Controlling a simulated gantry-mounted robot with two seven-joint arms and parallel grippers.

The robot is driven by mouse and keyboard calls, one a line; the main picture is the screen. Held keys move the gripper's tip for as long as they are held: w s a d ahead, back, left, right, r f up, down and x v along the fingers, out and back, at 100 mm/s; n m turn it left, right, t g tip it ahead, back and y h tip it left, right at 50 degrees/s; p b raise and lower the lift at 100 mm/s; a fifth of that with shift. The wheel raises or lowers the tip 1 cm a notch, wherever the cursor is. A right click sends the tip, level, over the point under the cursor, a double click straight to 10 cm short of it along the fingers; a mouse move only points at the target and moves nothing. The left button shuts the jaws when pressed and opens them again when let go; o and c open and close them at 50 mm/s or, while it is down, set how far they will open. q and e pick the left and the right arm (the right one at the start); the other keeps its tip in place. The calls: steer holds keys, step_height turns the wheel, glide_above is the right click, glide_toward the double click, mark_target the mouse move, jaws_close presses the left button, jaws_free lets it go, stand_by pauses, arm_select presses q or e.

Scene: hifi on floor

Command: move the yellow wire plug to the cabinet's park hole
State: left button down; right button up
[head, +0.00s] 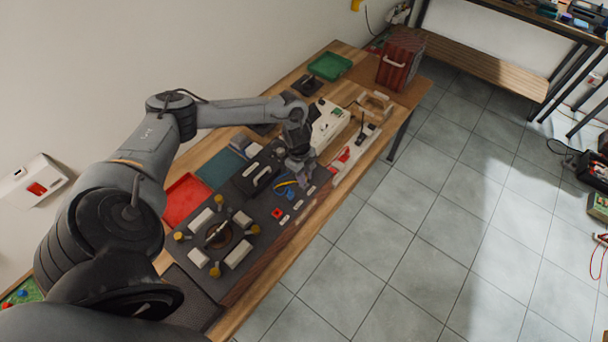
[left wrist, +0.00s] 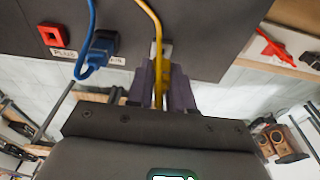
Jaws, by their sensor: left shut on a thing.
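My left gripper (head: 304,176) is over the front right part of a dark cabinet panel on the table. In the left wrist view its purple-grey fingertips (left wrist: 161,88) are shut on the yellow wire plug, which is mostly hidden between them. The yellow wire (left wrist: 155,24) runs up from the fingers across the dark panel (left wrist: 205,30). I cannot tell whether the plug touches the panel. A blue plug (left wrist: 103,44) with a blue wire sits in the panel beside it, left of the fingers. The park hole cannot be made out. My right gripper is not in view.
The table also holds a red tray (head: 186,200), a green tray (head: 330,66), a red crate (head: 400,60) and a white box (head: 329,124). Open tiled floor lies right of the table.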

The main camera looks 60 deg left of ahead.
arm_select(q)
steer(key=shift+f+b, duration=0.5)
steer(key=shift+f, duration=0.45)
stand_by(1.0)
stand_by(0.3)
steer(key=c, duration=0.9)
jaws_free()
steer(key=r+p, duration=0.1)
steer(key=r, duration=0.4)
steer(key=a+r+p, duration=0.1)
steer(key=r+p, duration=0.1)
steer(key=r, duration=0.3)
steer(key=r+p, duration=0.2)
steer(key=r, duration=0.3)
steer(key=shift+s+a+r, duration=0.2)
steer(key=shift+s+r, duration=0.1)
steer(key=shift+r, duration=0.05)
